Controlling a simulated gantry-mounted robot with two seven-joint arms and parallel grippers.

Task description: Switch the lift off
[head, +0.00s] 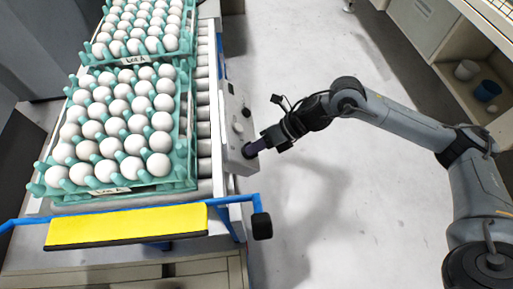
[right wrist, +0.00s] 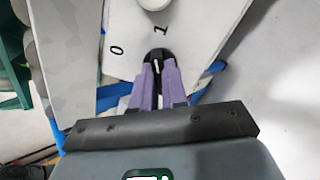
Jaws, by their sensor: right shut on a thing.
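The lift's switch is a black rotary knob (right wrist: 158,54) with a white pointer line, on a light grey control panel (right wrist: 95,40) marked 0 and 1. In the right wrist view the pointer is directed roughly at the 1. My right gripper (right wrist: 157,78) has its purple fingers shut on the knob's sides. In the head view the panel (head: 231,104) is on the right side of the roller conveyor, and my right gripper (head: 250,150) reaches it from the right, mostly hiding the knob. My left gripper is not in view.
Teal trays of white eggs (head: 187,150) stand on the conveyor left of the panel. A yellow plate (head: 130,227) and blue rail (head: 232,199) cross the conveyor's near end. Shelves (head: 450,70) stand at the upper right. The floor (head: 340,210) between is clear.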

